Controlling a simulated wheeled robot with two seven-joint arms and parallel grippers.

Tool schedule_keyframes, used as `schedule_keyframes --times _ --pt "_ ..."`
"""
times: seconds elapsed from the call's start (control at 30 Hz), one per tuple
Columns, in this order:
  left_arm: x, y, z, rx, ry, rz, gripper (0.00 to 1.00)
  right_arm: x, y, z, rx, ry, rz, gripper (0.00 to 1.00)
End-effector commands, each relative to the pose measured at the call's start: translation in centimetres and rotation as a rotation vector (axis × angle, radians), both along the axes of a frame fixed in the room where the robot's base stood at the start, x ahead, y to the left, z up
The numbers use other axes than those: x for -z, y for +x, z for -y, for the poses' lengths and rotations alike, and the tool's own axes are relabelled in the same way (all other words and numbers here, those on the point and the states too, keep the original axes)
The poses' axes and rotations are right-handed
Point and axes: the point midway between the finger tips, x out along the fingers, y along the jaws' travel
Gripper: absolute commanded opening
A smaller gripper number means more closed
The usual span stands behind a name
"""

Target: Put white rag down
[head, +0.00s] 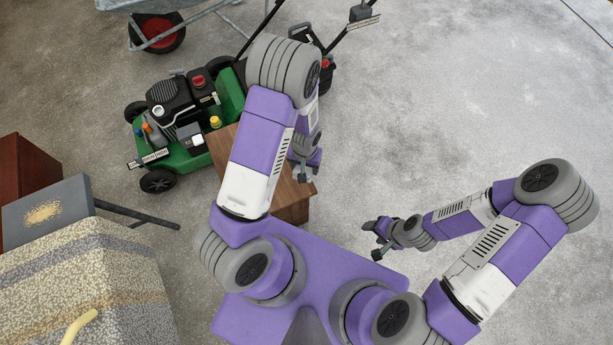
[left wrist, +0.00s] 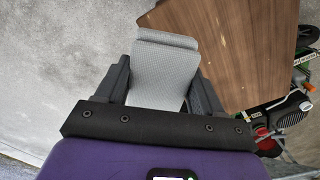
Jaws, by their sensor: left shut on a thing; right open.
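The white rag (left wrist: 165,65) shows in the left wrist view as a folded pale grey-white cloth between the two dark fingers of my left gripper (left wrist: 160,85). The gripper is shut on it. The rag's far end overlaps the edge of a brown wooden top (left wrist: 245,45) in that view; I cannot tell whether they touch. In the head view my left gripper (head: 303,174) is over the right edge of the wooden top (head: 222,145), and I cannot make out the rag there. My right gripper (head: 378,245) is open and empty above bare floor.
A green lawn mower (head: 190,125) stands behind and left of the wooden top. A wheelbarrow (head: 165,30) is at the back left. A speckled covered surface (head: 90,285) and a grey box (head: 47,212) are at the left. The concrete floor (head: 480,90) at right is clear.

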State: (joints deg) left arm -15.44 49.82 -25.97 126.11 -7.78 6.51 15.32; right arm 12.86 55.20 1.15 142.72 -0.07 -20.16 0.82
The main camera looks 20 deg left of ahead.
Motion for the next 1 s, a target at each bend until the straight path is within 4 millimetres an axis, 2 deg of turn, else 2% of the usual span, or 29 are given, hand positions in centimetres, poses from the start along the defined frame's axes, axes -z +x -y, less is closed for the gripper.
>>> schedule_keyframes --times 0.03,0.1,0.3,0.53,0.8,1.0 --pt "1.5 0.2 -0.6 -0.077 0.002 0.004 0.29 2.1 0.0 0.0 0.000 0.000 -0.001 0.57" --pt "2.4 0.3 -1.2 -0.197 0.002 0.004 0.29 3.8 0.0 0.0 0.000 0.000 -0.001 0.57" --pt "4.3 0.6 -2.7 -0.507 -0.002 0.005 0.29 7.5 0.0 0.0 0.000 0.000 -0.001 0.57" --pt "5.4 0.5 -3.7 -0.687 -0.004 0.001 0.29 9.3 0.0 0.0 0.000 0.000 0.000 0.57" --pt "10.1 0.5 -3.7 -0.701 -0.004 -0.001 0.29 11.4 0.0 0.0 0.000 0.000 0.000 0.57" --pt "11.5 0.5 -3.7 -0.701 -0.005 0.001 0.29 11.9 0.0 0.0 0.000 0.000 0.000 0.57"
